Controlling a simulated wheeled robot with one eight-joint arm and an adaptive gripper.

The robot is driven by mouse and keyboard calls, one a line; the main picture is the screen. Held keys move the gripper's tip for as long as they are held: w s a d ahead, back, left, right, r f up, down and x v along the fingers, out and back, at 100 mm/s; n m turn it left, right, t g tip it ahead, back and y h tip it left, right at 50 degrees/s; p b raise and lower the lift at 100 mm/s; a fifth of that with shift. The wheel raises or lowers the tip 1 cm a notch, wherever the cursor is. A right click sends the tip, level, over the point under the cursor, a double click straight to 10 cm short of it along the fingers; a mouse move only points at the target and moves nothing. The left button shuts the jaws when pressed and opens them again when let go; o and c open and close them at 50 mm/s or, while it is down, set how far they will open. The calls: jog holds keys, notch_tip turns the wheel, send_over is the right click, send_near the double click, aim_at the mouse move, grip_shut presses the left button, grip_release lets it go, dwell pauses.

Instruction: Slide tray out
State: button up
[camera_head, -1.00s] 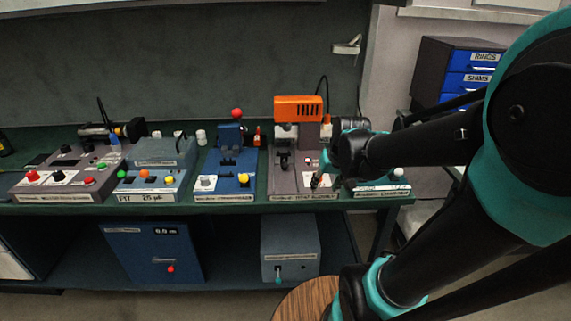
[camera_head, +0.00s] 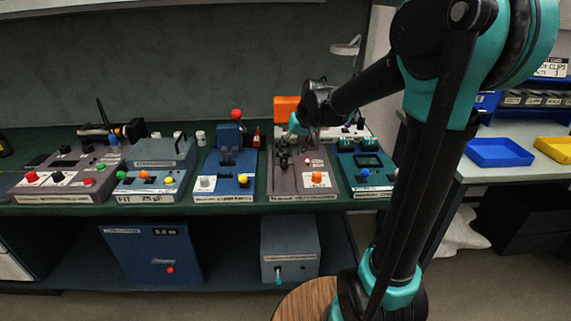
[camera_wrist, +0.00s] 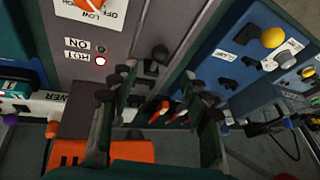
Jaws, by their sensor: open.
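My gripper (camera_head: 302,130) hangs over the back of the grey station in front of the orange block (camera_head: 285,108). In the wrist view my gripper (camera_wrist: 160,92) is open, its dark fingers apart with nothing held. A black knob (camera_wrist: 158,54) on the grey panel shows between the fingertips; I cannot tell whether they touch it. The grey station (camera_head: 287,183) also bears an orange knob (camera_head: 317,178) and a lit HOT lamp (camera_wrist: 100,61). I cannot clearly make out which part is the tray; the area below the gripper is partly hidden.
Red-tipped parts (camera_wrist: 160,108) lie near the fingers. A blue bin (camera_head: 499,152) and a yellow bin (camera_head: 556,149) sit on the right bench.

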aim_at(285, 163)
jog(key=x, duration=0.8)
jog(key=shift+f, duration=0.15)
grip_shut()
